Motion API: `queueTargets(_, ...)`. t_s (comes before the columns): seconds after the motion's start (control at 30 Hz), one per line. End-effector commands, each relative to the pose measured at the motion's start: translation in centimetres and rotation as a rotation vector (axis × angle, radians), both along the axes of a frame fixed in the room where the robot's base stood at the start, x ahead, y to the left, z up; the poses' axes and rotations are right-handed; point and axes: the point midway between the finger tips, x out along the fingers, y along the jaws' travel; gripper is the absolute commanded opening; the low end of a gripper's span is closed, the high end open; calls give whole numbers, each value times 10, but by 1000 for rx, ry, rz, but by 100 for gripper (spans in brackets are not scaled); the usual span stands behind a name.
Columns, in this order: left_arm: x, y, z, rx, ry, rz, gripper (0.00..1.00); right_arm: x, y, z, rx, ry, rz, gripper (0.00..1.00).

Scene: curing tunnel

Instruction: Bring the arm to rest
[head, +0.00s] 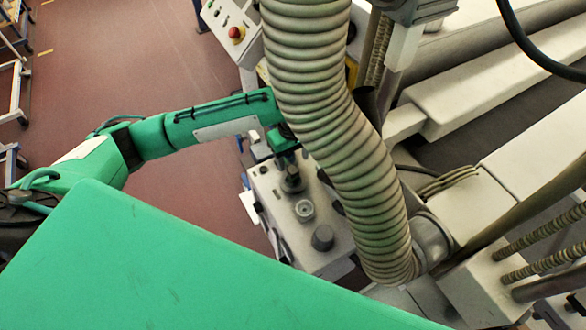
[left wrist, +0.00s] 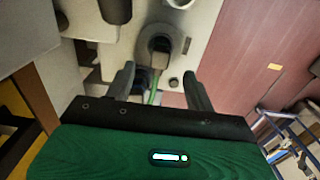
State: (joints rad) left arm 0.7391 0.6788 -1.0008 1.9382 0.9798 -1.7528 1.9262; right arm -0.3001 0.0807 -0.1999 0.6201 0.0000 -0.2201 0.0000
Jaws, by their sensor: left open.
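My left arm reaches in from the left in the head view. Its gripper (head: 287,158) is over the far end of a pale box with several knobs (head: 270,205), partly hidden by a thick ribbed hose. In the left wrist view the two dark fingers of the left gripper (left wrist: 158,80) are apart. A round dark knob with a pale grip (left wrist: 160,48) shows just beyond and between the fingertips; I cannot tell whether they touch it. Nothing is seen held in the fingers. My right gripper is not in view.
The ribbed hose (head: 325,120) hangs close to the right of the left gripper. A panel with a red button (head: 237,33) stands at the top. Pale machine covers (head: 480,75) fill the right. The red-brown floor (head: 140,60) is open at left, with metal racks (head: 12,90) at the edge.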

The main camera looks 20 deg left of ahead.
Motion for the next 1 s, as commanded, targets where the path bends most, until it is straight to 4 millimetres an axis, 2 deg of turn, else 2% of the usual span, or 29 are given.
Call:
queueTargets(0.1,1,-1,25,-2,-4,-2,55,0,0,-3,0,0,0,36)
queueTargets(0.2,0,0,41,-1,-2,-1,55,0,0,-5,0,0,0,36)
queueTargets(0.43,0,0,58,0,0,-1,55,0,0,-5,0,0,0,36)
queueTargets(0.73,-5,-5,54,-13,-1,-33,55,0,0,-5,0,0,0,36)
queueTargets(1.0,-35,-43,20,-129,-76,-309,55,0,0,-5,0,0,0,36)
